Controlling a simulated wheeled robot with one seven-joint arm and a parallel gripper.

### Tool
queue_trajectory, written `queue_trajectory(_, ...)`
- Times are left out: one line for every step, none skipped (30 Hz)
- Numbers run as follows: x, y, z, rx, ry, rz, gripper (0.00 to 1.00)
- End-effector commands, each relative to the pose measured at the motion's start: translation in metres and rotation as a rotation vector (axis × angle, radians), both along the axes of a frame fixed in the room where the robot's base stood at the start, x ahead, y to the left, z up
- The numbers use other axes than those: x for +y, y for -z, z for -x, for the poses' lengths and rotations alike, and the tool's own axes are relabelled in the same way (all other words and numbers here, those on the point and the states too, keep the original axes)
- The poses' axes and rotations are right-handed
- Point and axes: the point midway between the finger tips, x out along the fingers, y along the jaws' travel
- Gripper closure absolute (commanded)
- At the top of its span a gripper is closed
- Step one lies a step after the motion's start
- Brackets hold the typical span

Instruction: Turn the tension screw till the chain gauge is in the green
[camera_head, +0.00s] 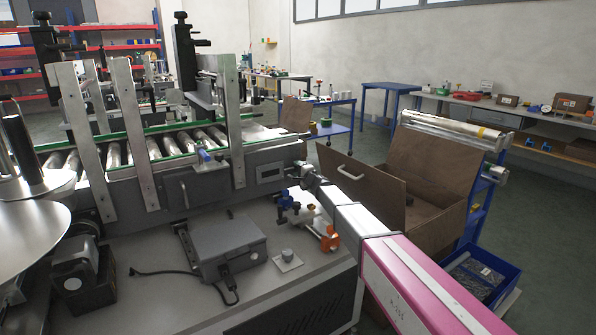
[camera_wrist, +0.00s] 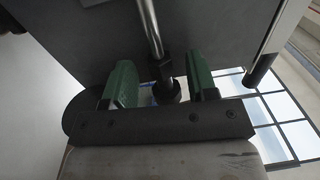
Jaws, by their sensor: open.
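In the wrist view my gripper (camera_wrist: 162,84) is open, with its two green fingers apart. A steel rod with a dark collar and end piece (camera_wrist: 168,88) shows between the fingers; it may be the tension screw, but I cannot be sure. I see no clear grip on it. In the head view my arm reaches to the right end of the roller conveyor (camera_head: 180,145), and its fingers are too small to make out there. A small framed window (camera_head: 270,173) on the conveyor's side may be the chain gauge. I cannot read a needle or a green zone on it.
A grey box with a cable (camera_head: 228,248) sits on the machine bed below the conveyor. A small knob on a plate (camera_head: 287,256) and an orange-and-blue fitting (camera_head: 327,236) are beside it. An open brown box (camera_head: 432,172) stands right of my arm.

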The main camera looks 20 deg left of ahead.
Motion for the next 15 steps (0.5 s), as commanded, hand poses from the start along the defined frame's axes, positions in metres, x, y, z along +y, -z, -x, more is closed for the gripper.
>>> queue_trajectory(0.0016,-0.0001,-0.0016,0.000,0.000,0.000,0.47)
queue_trajectory(0.0018,-0.0003,-0.0018,0.000,0.000,0.000,0.47)
queue_trajectory(0.0018,-0.0004,-0.0017,0.000,0.000,0.000,0.47)
queue_trajectory(0.0017,-0.0003,-0.0015,0.000,0.000,0.000,0.47)
queue_trajectory(0.0016,-0.0004,-0.0013,0.000,0.001,0.000,0.47)
queue_trajectory(0.0014,-0.0004,-0.0013,0.000,0.001,0.000,0.47)
queue_trajectory(0.0014,-0.0004,-0.0013,0.000,0.001,0.000,0.47)
queue_trajectory(0.0013,-0.0004,-0.0012,0.000,0.001,0.000,0.47)
queue_trajectory(0.0013,-0.0004,-0.0012,0.000,0.001,0.000,0.60)
queue_trajectory(0.0013,-0.0004,-0.0012,0.000,0.001,0.000,0.70)
queue_trajectory(0.0012,-0.0004,-0.0013,0.000,0.001,0.000,0.80)
queue_trajectory(0.0012,-0.0004,-0.0013,0.000,0.001,0.000,0.93)
queue_trajectory(0.0012,-0.0004,-0.0013,0.000,0.001,0.000,0.96)
queue_trajectory(0.0011,-0.0004,-0.0012,0.000,0.001,0.000,0.96)
queue_trajectory(0.0012,-0.0003,-0.0012,0.000,0.001,0.000,0.96)
